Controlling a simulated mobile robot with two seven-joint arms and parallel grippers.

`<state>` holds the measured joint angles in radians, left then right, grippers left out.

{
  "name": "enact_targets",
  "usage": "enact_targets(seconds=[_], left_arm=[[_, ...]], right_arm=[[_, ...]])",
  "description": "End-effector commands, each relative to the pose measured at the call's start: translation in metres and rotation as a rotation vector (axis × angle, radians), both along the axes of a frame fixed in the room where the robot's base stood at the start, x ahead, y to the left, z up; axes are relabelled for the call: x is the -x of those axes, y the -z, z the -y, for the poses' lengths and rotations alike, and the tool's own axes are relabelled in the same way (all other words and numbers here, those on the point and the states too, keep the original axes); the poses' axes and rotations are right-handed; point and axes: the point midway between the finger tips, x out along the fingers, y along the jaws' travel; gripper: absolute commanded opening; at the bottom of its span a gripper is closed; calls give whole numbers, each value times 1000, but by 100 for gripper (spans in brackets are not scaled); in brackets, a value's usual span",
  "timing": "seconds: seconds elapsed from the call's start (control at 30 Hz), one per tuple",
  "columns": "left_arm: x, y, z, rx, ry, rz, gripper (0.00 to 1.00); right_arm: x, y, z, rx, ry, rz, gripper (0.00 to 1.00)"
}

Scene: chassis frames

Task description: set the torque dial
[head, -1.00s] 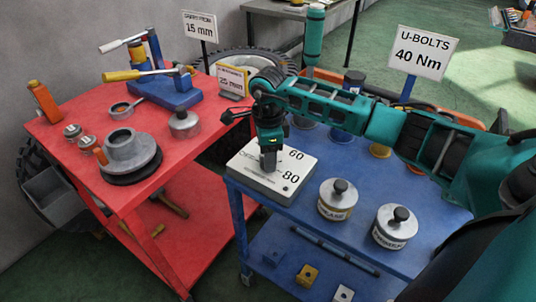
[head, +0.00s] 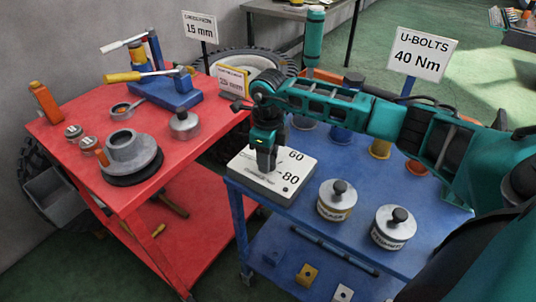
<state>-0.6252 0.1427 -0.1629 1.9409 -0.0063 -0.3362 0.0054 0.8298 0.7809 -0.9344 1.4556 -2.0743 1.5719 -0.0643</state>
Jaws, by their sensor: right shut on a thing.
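The torque dial (head: 292,186) is a white box on the left front part of the blue cart, with the numbers 60 and 80 readable on its top. My right gripper (head: 266,168) points down onto the middle of the box top and is shut on the dial's knob, which the fingers hide. The rest of the scale lies behind the gripper. A white sign (head: 421,54) behind the blue cart reads U-BOLTS 40 Nm. My left gripper is not in view.
Two lidded metal canisters (head: 337,208) (head: 393,235) stand to the right on the blue cart (head: 330,251). The red cart (head: 70,153) at left holds a blue vise-like tool (head: 165,92), a grey hub (head: 130,151) and small jars. Signs stand behind.

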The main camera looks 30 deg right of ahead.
Motion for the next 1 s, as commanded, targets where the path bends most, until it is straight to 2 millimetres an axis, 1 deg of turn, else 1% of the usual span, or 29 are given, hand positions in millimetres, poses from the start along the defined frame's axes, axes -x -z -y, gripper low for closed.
enact_targets(seconds=[0.2, 0.5, 0.7, 1.0], left_arm=[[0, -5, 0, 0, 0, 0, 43], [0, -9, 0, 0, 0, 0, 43], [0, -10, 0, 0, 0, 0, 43], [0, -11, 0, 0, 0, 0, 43]], right_arm=[[0, -1, 1, 1, 185, 0, 12], [0, -1, 0, 2, 363, 0, 12], [0, -1, 0, 1, 422, 0, 12], [0, 0, 0, 1, 444, 1, 12]])
